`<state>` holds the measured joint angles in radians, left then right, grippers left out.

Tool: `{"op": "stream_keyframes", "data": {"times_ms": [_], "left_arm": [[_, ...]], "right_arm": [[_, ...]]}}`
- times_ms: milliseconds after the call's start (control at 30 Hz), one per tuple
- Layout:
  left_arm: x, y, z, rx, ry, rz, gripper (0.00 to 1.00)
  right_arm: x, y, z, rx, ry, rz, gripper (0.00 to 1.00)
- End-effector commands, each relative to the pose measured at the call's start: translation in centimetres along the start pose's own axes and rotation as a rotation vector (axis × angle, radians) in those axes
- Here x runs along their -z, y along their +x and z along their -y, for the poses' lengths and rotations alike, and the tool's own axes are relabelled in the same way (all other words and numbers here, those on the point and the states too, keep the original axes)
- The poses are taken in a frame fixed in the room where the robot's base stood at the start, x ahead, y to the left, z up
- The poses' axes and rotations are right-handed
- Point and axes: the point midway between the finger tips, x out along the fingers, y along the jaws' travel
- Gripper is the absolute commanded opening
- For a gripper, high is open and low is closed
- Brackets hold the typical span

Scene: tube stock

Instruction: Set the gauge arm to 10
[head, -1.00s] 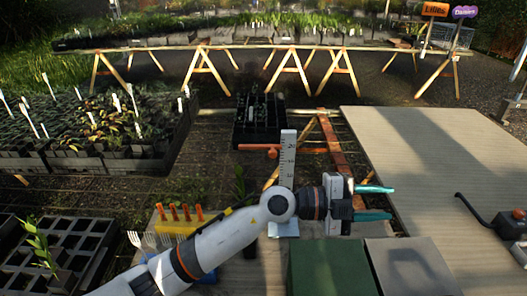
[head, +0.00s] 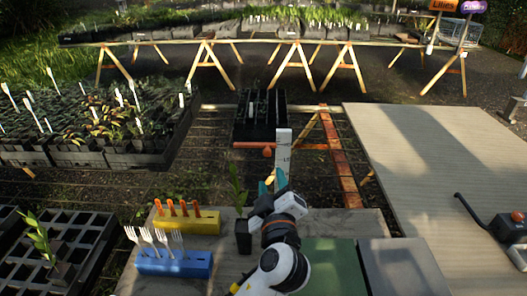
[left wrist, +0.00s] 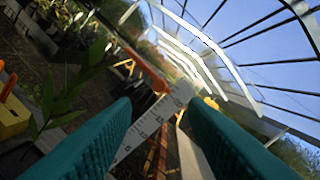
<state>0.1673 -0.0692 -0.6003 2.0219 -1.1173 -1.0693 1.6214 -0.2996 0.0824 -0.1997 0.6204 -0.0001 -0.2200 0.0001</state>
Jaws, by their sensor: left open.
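The gauge is an upright white scale post (head: 283,150) with dark marks. Its orange gauge arm (head: 252,145) sticks out to the left near the top of the post, with a small orange knob under it. My left gripper (head: 272,181) is open in front of the lower post, its teal fingers pointing away from me, below the arm. In the left wrist view the scale (left wrist: 150,125) shows between the two open fingers, and the orange arm (left wrist: 146,70) lies beyond and above them. The gripper hides the lower scale and base. The arm's exact reading is too small to tell.
A potted seedling (head: 243,232) stands close left of my gripper. A yellow block (head: 190,222) with orange-handled tools and a blue block (head: 175,265) with forks stand farther left. A green mat (head: 335,262) lies right. A black tray (head: 245,125) is behind.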

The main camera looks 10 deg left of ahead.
Motion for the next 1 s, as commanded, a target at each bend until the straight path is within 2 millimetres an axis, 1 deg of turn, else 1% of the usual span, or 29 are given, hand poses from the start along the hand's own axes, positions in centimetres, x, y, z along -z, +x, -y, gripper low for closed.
{"op": "stream_keyframes", "data": {"times_ms": [67, 167, 400, 500, 600, 700, 800, 1000], "left_arm": [[-0.1, 0.5, 0.0, -0.007, -0.001, -0.001, 0.4], [-0.2, 1.9, 0.1, -0.004, 0.002, 0.002, 0.4], [-0.3, 6.7, 0.1, -0.003, 0.005, 0.003, 0.4], [-0.3, 8.6, 0.1, -0.003, 0.005, 0.002, 0.4], [-0.2, 10.1, 0.1, -0.002, 0.005, 0.002, 0.4], [-0.1, 11.1, 0.0, -0.003, 0.003, 0.0, 0.4], [-0.1, 11.7, -0.1, -0.003, 0.002, 0.0, 0.4], [0.0, 11.9, -0.1, -0.004, 0.001, -0.001, 0.4]], "right_arm": [[0.0, -0.3, 0.0, 0.0, 0.0, 0.0, 0.36], [-0.1, -0.8, 0.0, 0.0, 0.0, 0.0, 0.36], [-0.2, -2.3, 0.0, 0.0, 0.0, 0.0, 0.36], [-0.2, -2.8, 0.0, -0.001, 0.0, 0.0, 0.36], [-0.3, -3.1, 0.0, -0.001, 0.0, 0.0, 0.36], [-0.3, -3.3, -0.1, -0.002, 0.0, 0.0, 0.36], [-0.3, -3.4, -0.2, -0.003, 0.0, 0.0, 0.36], [-0.4, -3.4, -0.3, -0.005, 0.001, 0.0, 0.36]]}}
